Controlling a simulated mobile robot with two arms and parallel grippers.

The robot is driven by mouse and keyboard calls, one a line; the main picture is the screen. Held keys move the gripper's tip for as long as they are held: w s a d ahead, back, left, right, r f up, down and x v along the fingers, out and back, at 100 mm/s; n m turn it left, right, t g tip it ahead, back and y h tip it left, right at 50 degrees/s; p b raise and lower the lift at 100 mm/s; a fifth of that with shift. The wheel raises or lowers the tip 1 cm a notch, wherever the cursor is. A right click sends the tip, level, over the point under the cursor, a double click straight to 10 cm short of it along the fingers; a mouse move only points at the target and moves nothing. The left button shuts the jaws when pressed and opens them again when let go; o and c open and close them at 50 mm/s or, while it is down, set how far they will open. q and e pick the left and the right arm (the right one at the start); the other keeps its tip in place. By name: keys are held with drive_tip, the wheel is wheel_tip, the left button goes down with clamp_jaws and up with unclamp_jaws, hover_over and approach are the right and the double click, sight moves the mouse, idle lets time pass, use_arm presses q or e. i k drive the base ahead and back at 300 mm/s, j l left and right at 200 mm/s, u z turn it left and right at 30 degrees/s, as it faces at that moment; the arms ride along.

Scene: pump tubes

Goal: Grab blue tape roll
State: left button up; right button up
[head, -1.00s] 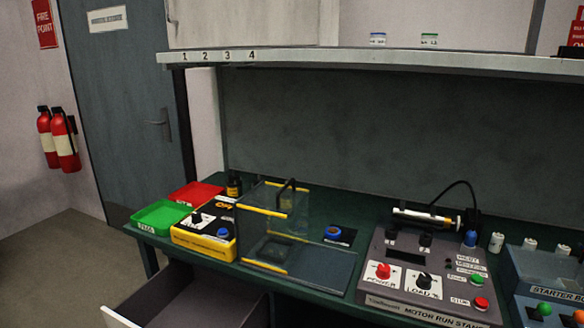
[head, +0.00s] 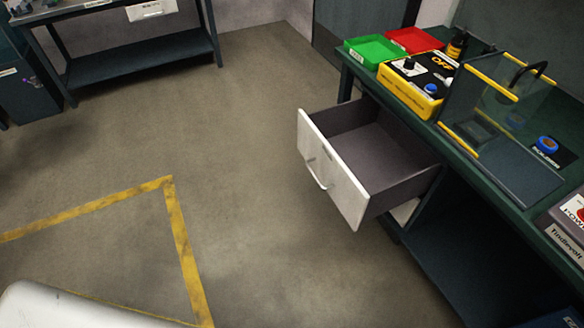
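A small blue ring-shaped thing (head: 547,144), which looks like the blue tape roll, sits on a dark labelled pad on the green workbench (head: 515,207) at the right. It is just right of the clear-walled box with yellow edges (head: 475,76). Its details are too small to make out. Neither of my grippers is in view.
An open drawer (head: 385,160) with a white front juts from under the bench; its visible inside looks empty. Green (head: 371,51) and red (head: 413,40) trays and a yellow-black box (head: 415,88) stand on the bench. Open floor (head: 230,120) lies left, with yellow marking tape (head: 176,235).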

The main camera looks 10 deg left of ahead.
sight(554, 147)
drive_tip(key=z, duration=1.3)
